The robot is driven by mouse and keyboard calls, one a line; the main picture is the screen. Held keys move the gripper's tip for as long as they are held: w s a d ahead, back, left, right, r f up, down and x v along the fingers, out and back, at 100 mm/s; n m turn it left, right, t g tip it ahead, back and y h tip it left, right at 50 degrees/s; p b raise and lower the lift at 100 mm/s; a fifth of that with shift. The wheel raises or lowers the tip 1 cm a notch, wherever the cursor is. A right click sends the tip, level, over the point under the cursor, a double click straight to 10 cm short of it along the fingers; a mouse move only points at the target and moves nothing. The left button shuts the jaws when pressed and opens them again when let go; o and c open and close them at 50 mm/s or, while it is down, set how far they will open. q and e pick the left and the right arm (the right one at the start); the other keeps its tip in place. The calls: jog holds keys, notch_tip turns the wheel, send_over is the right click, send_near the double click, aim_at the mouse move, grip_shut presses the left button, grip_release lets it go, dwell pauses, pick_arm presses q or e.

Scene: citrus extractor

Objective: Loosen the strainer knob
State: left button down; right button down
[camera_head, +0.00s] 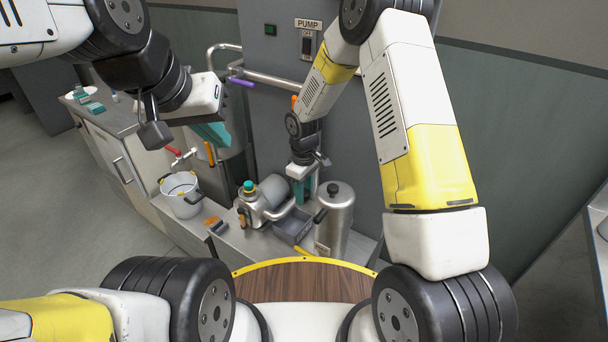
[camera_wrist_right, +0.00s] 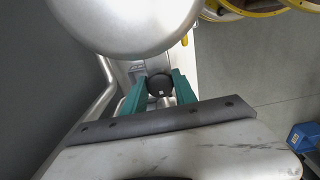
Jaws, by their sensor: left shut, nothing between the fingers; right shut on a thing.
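My right gripper (camera_head: 302,190) reaches down beside the machine on the bench, its teal fingers pointing down. In the right wrist view its fingers are on either side of a small round black knob (camera_wrist_right: 160,85), shut on it. The knob is hidden in the head view. The silver metal strainer housing with a green cap (camera_head: 249,187) lies left of the right gripper. My left gripper (camera_head: 214,135) is shut and empty, raised in front of the tank at the left.
An upright silver canister (camera_head: 335,222) with a black top stands close right of my right gripper. A grey bin (camera_head: 292,227) sits below it. A white pot (camera_head: 182,195) is at the left. Pipes and the pump panel (camera_head: 307,35) are behind. A wooden round table edged yellow (camera_head: 305,264) is in front.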

jog(key=shift+f+n, duration=0.1)
jog(key=shift+n, duration=0.2)
dwell(0.4)
jog(key=c, duration=1.3)
grip_release()
jog(key=shift+o, duration=0.2)
jog(key=shift+r, duration=3.95)
